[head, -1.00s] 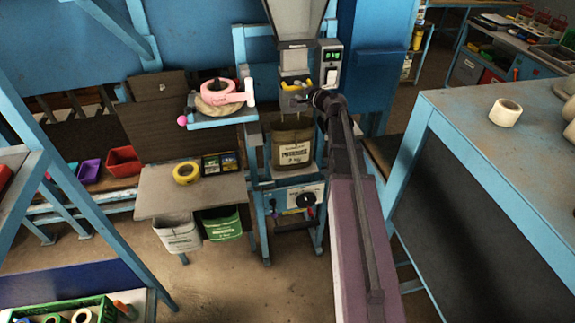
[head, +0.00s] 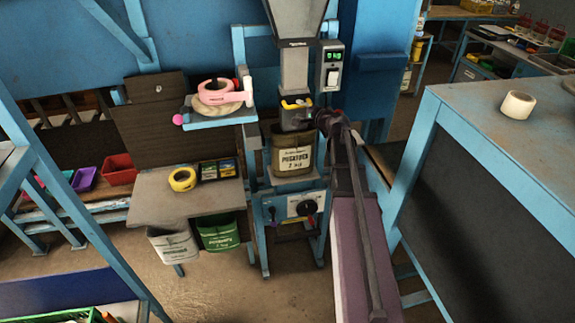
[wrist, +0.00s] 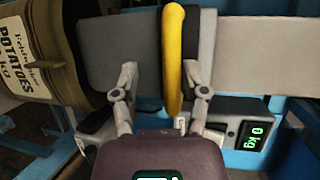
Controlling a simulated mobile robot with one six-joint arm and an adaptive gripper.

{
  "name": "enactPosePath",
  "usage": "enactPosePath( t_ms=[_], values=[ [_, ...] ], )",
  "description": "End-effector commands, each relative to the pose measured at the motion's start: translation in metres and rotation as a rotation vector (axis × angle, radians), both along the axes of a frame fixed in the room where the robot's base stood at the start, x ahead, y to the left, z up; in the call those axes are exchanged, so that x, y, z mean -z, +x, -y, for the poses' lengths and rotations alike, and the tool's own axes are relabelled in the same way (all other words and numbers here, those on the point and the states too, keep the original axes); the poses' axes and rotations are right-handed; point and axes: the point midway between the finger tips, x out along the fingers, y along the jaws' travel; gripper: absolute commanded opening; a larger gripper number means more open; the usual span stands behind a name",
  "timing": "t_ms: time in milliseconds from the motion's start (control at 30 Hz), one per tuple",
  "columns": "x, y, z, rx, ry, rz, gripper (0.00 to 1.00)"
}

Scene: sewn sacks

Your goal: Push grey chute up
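The grey chute (head: 296,118) is a sleeve with a yellow handle (head: 294,104), below the hopper's grey spout. Its lower end is at the mouth of the brown potato sack (head: 291,158). My gripper (head: 326,120) is at the chute's right side in the head view. In the wrist view, turned sideways, the fingers of my gripper (wrist: 163,82) stand apart, one on each side of the yellow handle (wrist: 174,60). The grey chute (wrist: 205,50) lies behind it and the sack (wrist: 50,50) is at the left. Contact between fingers and handle cannot be told.
A scale display (head: 333,57) reads 0 kg right of the spout. A large bench (head: 500,120) stands close on the right. A dial panel (head: 300,207) is below the sack.

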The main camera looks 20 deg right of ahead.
Motion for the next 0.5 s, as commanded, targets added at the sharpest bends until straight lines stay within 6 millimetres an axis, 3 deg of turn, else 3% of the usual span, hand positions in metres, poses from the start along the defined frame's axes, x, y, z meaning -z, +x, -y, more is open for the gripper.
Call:
enactPosePath(
  t_ms=[500],
  values=[
    [-0.017,-0.071,0.019,0.001,0.001,0.000,0.57]
  ],
)
